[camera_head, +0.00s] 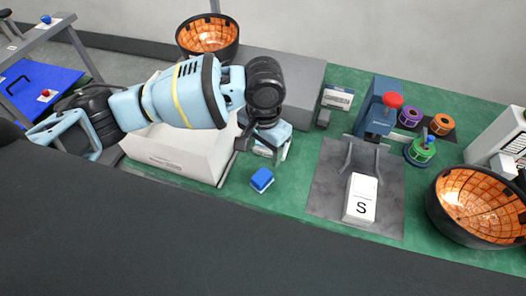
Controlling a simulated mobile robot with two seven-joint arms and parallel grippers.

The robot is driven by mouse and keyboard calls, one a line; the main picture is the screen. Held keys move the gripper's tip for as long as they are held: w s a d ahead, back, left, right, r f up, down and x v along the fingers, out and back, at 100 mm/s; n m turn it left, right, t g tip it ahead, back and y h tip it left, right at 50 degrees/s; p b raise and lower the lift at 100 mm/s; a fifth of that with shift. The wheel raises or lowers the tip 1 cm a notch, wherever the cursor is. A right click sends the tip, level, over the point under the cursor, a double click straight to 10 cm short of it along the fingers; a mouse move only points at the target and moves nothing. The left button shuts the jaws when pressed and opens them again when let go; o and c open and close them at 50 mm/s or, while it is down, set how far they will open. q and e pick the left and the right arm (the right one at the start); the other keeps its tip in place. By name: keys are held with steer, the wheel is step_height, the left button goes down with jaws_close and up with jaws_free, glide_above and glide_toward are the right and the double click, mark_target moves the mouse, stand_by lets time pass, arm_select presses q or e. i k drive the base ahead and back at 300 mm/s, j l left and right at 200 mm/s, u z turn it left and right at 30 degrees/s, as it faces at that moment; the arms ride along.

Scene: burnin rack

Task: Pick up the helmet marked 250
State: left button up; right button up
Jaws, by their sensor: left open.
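Two black, bowl-like helmets with orange lattice linings lie open side up. One helmet (208,36) is at the back, behind my left arm. The other helmet (482,205) is at the right end of the green bench top. I cannot read a 250 mark on either. My left gripper (264,152) is open and points down over the bench, beside the white open box and behind a small blue block. It is apart from both helmets. My right gripper is not in view.
A white open box (180,155) is under my left arm. A blue block (262,180), a white block marked S (360,198) on a grey plate, a blue press (377,110) with a red knob, and tape rolls (438,125) stand on the green bench (290,195).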

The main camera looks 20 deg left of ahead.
mark_target(474, 206)
steer(key=z, duration=1.45)
